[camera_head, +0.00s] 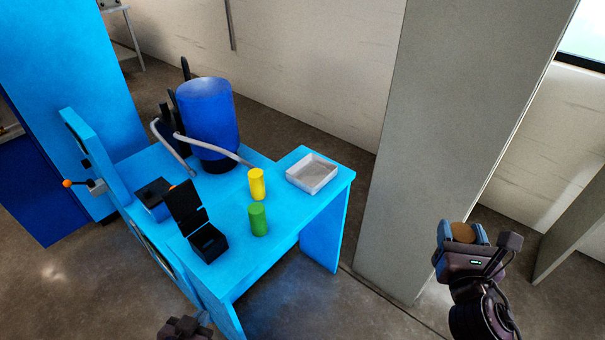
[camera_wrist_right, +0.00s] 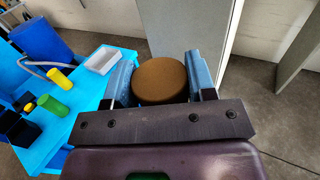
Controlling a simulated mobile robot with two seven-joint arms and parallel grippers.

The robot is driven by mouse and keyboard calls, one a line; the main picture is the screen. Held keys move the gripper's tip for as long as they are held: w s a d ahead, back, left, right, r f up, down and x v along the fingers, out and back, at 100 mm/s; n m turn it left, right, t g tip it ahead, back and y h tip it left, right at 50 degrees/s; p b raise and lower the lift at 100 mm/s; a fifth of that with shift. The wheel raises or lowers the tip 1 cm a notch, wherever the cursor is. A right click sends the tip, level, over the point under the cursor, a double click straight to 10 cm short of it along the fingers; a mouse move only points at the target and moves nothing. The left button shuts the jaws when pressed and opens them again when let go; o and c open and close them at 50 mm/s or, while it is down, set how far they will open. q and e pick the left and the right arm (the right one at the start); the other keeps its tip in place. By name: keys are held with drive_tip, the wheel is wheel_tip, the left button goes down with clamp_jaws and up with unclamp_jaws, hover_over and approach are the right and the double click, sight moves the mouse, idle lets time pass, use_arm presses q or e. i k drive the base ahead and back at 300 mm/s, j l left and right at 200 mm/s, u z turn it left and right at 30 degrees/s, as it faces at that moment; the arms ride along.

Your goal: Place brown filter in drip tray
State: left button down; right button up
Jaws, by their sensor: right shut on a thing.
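The brown filter (camera_wrist_right: 161,80) is a round brown cylinder held between the blue fingers of my right gripper (camera_wrist_right: 163,84). In the head view the filter (camera_head: 462,232) shows at the top of my right gripper (camera_head: 461,235), to the right of the blue table and apart from it. The drip tray (camera_head: 331,182), a shallow whitish square tray, sits on the far right corner of the table. It also shows in the wrist view (camera_wrist_right: 110,69).
The blue table (camera_head: 285,262) holds a yellow cylinder (camera_head: 257,184), a green cylinder (camera_head: 258,219), an open black box (camera_head: 207,243) and a blue drum (camera_head: 208,113) with grey hoses. A grey pillar (camera_head: 450,130) stands right of the table, behind my right gripper.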

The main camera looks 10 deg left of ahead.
sight(312, 176)
drive_tip(key=i+l+u, duration=0.15)
drive_tip(key=u, duration=0.35)
drive_tip(key=l+u, duration=0.25)
drive_tip(key=u, duration=0.2)
drive_tip(key=i+l+u, duration=0.15)
drive_tip(key=l+u, duration=0.3)
drive_tip(key=i+l+u, duration=0.1)
drive_tip(key=l+u, duration=0.4)
